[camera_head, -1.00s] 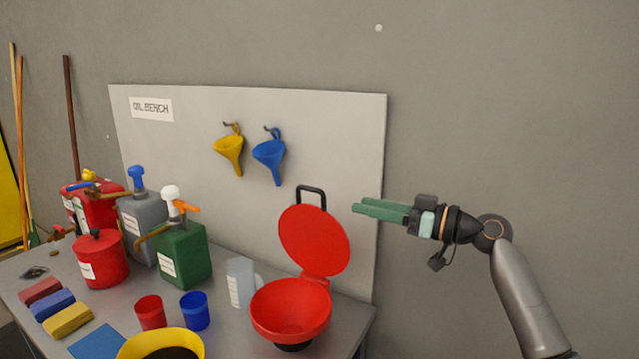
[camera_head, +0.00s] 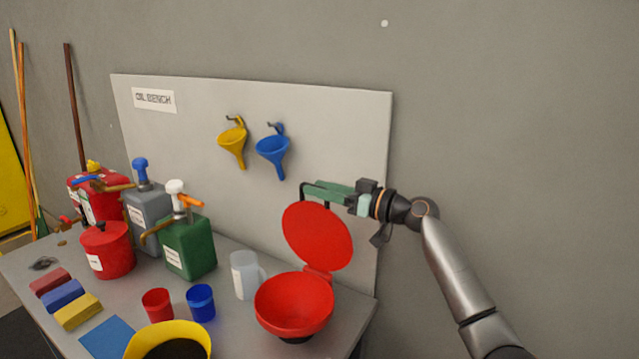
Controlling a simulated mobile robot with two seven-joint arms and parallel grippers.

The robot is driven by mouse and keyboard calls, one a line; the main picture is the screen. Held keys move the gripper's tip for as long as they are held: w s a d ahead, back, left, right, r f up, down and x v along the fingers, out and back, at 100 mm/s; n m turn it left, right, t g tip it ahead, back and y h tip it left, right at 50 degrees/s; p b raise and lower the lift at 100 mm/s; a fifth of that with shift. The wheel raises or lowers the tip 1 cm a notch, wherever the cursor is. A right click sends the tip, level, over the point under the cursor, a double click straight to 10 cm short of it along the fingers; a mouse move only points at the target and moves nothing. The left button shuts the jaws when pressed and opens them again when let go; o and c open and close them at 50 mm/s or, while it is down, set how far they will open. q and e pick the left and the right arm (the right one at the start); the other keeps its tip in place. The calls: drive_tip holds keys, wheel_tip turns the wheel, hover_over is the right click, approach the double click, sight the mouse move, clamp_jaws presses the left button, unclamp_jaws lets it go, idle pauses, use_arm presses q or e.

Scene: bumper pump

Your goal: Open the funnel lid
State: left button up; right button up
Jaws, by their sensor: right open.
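The red funnel (camera_head: 294,306) stands on the right end of the bench. Its round red lid (camera_head: 317,237) is hinged at the back right and stands upright, so the funnel mouth is open. A black handle (camera_head: 302,194) rises from the lid's top edge. My right gripper (camera_head: 312,190) comes in from the right with its green fingers at the handle, partly covering it. Its jaws are open; whether the fingers touch the handle I cannot tell. My left gripper is not in view.
A clear measuring jug (camera_head: 244,275) stands left of the funnel, with a blue cup (camera_head: 201,302) and red cup (camera_head: 157,305) beyond. A yellow bowl (camera_head: 140,340) is at the front. The board (camera_head: 350,130) rises behind; pump cans (camera_head: 188,247) stand left.

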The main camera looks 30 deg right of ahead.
drive_tip(key=shift+w+a, duration=0.15)
drive_tip(key=shift+w, duration=0.1)
clamp_jaws()
idle(1.4)
